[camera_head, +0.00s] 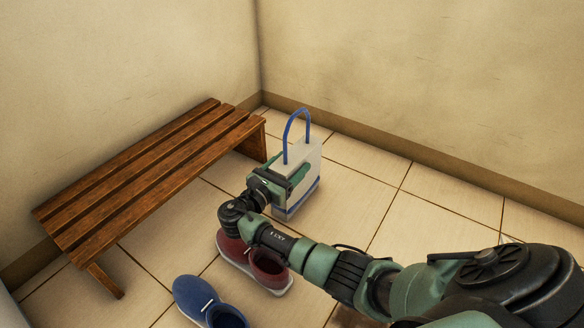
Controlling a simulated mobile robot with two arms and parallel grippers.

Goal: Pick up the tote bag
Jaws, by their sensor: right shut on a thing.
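The tote bag (307,160) is white with a blue handle loop and a blue band near its bottom. It stands upright at the middle of the view, on or just above the tiled floor; I cannot tell which. My right arm comes in from the lower right, and its gripper (284,172) is at the near upper side of the bag, shut on it. The gripper and wrist hide part of the bag's near left side. My left gripper is not in view.
A slatted wooden bench (150,175) stands to the left, close to the bag. Walls meet in the corner behind. Tiled floor right of the bag is clear.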

